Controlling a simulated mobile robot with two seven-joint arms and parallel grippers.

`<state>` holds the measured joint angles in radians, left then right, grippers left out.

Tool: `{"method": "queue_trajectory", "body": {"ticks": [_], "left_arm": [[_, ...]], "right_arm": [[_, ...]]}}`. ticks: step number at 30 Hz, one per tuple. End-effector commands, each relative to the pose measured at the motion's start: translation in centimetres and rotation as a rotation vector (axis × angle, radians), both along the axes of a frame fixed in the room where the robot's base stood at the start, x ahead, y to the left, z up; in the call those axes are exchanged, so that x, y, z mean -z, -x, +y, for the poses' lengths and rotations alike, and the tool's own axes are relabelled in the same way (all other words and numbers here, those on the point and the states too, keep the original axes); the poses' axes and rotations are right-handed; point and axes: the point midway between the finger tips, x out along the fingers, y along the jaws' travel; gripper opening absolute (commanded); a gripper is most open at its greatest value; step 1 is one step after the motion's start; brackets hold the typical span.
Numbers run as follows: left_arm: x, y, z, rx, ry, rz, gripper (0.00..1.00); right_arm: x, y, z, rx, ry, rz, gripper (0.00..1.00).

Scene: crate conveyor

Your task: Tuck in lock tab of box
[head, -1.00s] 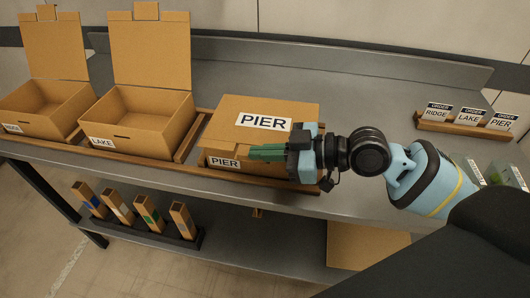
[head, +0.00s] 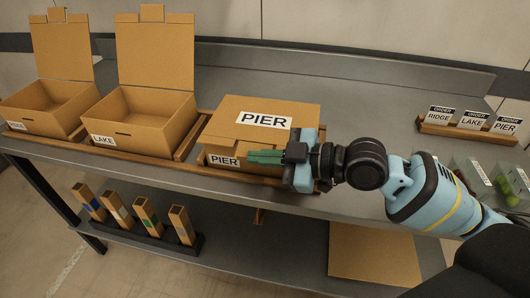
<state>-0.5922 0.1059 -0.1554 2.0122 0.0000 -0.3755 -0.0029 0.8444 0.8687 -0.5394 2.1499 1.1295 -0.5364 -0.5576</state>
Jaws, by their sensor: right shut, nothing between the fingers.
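The PIER box (head: 285,108) stands in the wooden rack on the counter with its lid down over the top. Its front wall carries a PIER label (head: 224,160). My right gripper (head: 250,157) is in front of the box's front face, with its green fingers shut, pointing left, and nothing between them. The fingers and gripper body hide the middle and right of the front face, so I cannot see the lock tab or its slot. I cannot tell whether the fingers touch the box. My left gripper is not in view.
The open LAKE box (head: 152,133) and the open RIDGE box (head: 27,112) stand to the left with lids upright. Order cards (head: 472,119) stand in a holder at right, near clear containers (head: 477,180). Several tubes (head: 147,215) and a flat cardboard piece (head: 372,255) sit below the counter.

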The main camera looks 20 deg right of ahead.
Motion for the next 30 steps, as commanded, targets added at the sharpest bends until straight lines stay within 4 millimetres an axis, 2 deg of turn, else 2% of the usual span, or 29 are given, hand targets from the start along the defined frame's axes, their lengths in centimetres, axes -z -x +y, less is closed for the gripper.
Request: {"method": "queue_trajectory", "body": {"ticks": [12,26,30], "left_arm": [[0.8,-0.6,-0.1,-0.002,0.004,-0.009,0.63],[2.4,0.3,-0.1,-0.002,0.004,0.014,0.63],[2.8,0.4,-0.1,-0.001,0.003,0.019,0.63]], "right_arm": [[2.5,0.1,0.1,-0.001,0.221,-0.331,0.00],[4.8,-0.6,-0.3,-0.001,0.451,-0.681,0.00],[5.3,-0.8,-0.5,-0.001,0.555,-0.836,0.00]]}}
